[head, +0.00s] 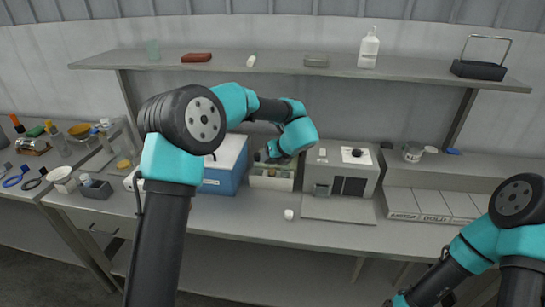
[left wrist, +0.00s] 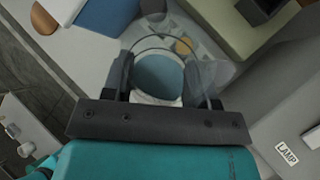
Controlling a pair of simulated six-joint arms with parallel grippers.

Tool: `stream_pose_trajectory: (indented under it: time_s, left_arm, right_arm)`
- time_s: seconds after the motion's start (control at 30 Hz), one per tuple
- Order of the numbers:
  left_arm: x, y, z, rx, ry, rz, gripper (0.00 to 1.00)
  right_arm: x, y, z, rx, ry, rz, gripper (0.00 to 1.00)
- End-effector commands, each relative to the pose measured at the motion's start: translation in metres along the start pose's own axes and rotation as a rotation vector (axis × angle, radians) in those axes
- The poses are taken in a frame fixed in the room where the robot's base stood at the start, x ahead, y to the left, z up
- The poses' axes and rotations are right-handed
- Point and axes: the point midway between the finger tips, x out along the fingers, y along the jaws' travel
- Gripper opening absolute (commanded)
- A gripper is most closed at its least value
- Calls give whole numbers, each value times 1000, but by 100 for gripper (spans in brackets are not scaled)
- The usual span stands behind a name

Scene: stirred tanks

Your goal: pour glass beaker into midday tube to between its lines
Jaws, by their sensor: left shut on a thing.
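My left gripper (left wrist: 160,82) is shut on the glass beaker (left wrist: 158,62), with one dark finger on each side of its clear wall. The beaker holds a blue-grey liquid, seen from above through its round rim. In the head view my left gripper (head: 264,156) is small and partly hidden by its own wrist, just above a cream compartment box (head: 272,182) at the middle of the bench. I cannot make out the midday tube or its lines in either view. My right arm is at the lower right, its gripper out of view.
A blue box with a white lid (head: 222,172) stands left of the cream box. A grey machine (head: 341,165) stands on its right. A small white object (head: 289,214) lies near the front edge. A shelf (head: 300,66) runs above; the front bench strip is mostly clear.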

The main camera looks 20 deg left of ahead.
Motion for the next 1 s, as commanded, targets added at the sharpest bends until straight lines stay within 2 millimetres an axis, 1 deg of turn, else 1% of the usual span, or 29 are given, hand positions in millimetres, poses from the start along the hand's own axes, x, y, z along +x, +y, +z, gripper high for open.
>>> stream_pose_trajectory:
  time_s: [0.17, 0.43, 0.6, 0.8, 1.0]
  left_arm:
    - [2, -2, 0, -57, -117, -26, 27]
    - [1, -3, 8, -151, -295, -65, 27]
    - [-3, -3, 16, -204, -390, -86, 27]
    - [-5, -2, 22, -240, -457, -99, 27]
    - [-6, -2, 23, -249, -470, -102, 27]
  right_arm:
    - [0, 0, 0, 0, 0, 0, 43]
    - [0, 0, 0, 0, 0, 0, 43]
    - [0, 0, 0, 0, 0, 0, 43]
    - [0, 0, 0, 0, 0, 0, 43]
    - [0, 0, 0, 0, 0, 0, 43]
